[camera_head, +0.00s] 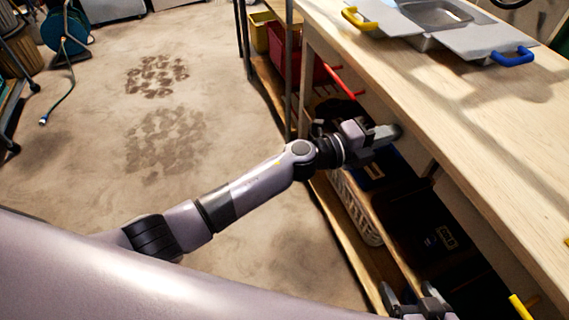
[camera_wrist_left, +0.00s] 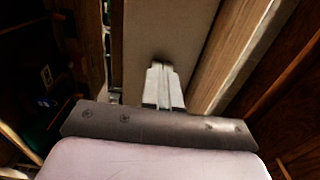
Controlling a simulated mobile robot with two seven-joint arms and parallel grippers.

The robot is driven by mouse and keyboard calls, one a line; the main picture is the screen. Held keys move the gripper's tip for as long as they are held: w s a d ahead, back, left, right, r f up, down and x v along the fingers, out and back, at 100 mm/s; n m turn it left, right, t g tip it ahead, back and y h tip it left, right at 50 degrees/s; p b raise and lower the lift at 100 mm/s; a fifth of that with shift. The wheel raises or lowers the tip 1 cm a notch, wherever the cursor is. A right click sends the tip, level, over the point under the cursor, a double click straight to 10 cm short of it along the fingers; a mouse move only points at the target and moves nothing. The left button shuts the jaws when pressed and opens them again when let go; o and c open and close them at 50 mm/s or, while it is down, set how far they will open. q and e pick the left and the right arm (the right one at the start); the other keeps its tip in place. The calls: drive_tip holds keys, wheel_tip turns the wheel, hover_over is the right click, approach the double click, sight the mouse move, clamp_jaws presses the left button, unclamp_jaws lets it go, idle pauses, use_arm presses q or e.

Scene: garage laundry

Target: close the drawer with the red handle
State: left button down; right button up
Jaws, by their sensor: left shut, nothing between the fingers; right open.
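The red handle (camera_head: 344,83) shows in the head view on the front of the wooden workbench, below its top edge. How far its drawer stands out is hard to tell. My left gripper (camera_head: 392,132) is at the bench front, to the right of and nearer than the red handle. It is shut and empty. In the left wrist view its closed fingers (camera_wrist_left: 162,84) point at a flat grey-brown panel (camera_wrist_left: 165,35) beside a wooden edge; I cannot tell whether they touch it. My right gripper (camera_head: 412,300) is open at the bottom of the head view, partly cut off.
The workbench top (camera_head: 440,90) carries metal lids with a yellow handle (camera_head: 359,18) and a blue handle (camera_head: 511,56). Another yellow handle (camera_head: 520,306) is at the lower right. A white basket (camera_head: 357,208) and dark bins stand on the shelf below.

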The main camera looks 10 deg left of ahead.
use_arm(q)
drive_tip(key=shift+w+d+r, duration=0.15)
drive_tip(key=shift+w+d, duration=0.2)
drive_tip(key=shift+d, duration=0.1)
use_arm(e)
drive_tip(key=shift+w+d, duration=0.15)
drive_tip(key=shift+w, duration=0.05)
use_arm(q)
drive_tip(key=shift+r, duration=0.15)
